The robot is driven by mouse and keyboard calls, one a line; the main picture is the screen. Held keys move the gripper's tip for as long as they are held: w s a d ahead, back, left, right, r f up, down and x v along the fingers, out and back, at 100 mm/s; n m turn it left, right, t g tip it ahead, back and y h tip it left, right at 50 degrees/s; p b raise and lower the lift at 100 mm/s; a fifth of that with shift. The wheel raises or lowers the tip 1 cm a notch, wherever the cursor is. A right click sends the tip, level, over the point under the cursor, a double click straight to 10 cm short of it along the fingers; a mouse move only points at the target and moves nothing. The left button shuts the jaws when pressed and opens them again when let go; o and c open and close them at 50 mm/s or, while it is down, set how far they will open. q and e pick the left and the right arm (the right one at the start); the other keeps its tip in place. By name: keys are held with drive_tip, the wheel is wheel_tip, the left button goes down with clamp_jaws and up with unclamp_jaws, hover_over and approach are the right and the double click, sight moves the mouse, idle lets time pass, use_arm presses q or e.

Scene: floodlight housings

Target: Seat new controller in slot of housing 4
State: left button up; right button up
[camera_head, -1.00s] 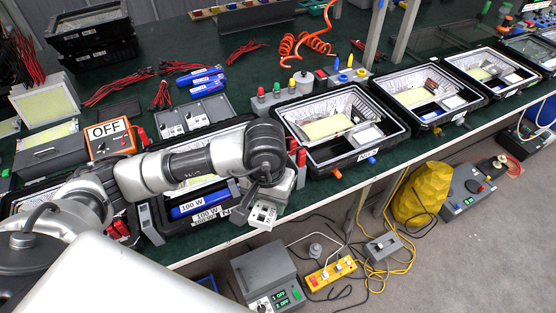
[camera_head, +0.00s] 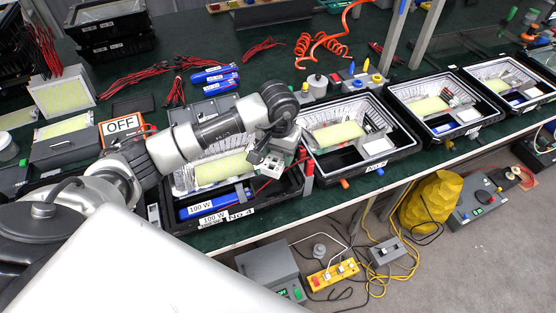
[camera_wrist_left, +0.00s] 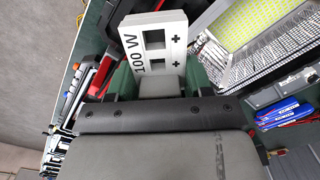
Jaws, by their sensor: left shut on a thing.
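Housing 4 (camera_head: 239,214) is a black open tray with a "No 4" label on its front rim. It holds a yellow LED panel (camera_head: 220,169) in a silver reflector and a blue 100 W driver (camera_head: 212,205) in its front part. My left gripper (camera_head: 277,157) is shut on a white controller (camera_head: 268,167), above the right part of the housing. In the left wrist view the controller (camera_wrist_left: 152,48) shows its "100 W" print, plus signs and two dark windows. The arm covers part of the reflector. The slot is hard to make out under the gripper. My right gripper is out of view.
The neighbouring housing (camera_head: 396,154) stands close to the right, with more housings beyond. An orange "OFF" box (camera_head: 124,127) and blue drivers (camera_head: 214,75) lie behind on the green table. The table's front edge drops to the floor, where a yellow power strip (camera_head: 333,273) lies.

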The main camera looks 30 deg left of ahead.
sight(278, 163)
use_arm(q)
wheel_tip(278, 163, down, 4)
drive_tip(key=shift+r+p, duration=0.1)
drive_tip(key=shift+p, duration=0.55)
drive_tip(key=shift+f, duration=0.2)
drive_tip(key=shift+f+b, duration=0.55)
drive_tip(key=shift+b, duration=0.25)
drive_tip(key=o, duration=1)
drive_tip(key=shift+a, duration=0.1)
drive_tip(key=shift+r, duration=0.1)
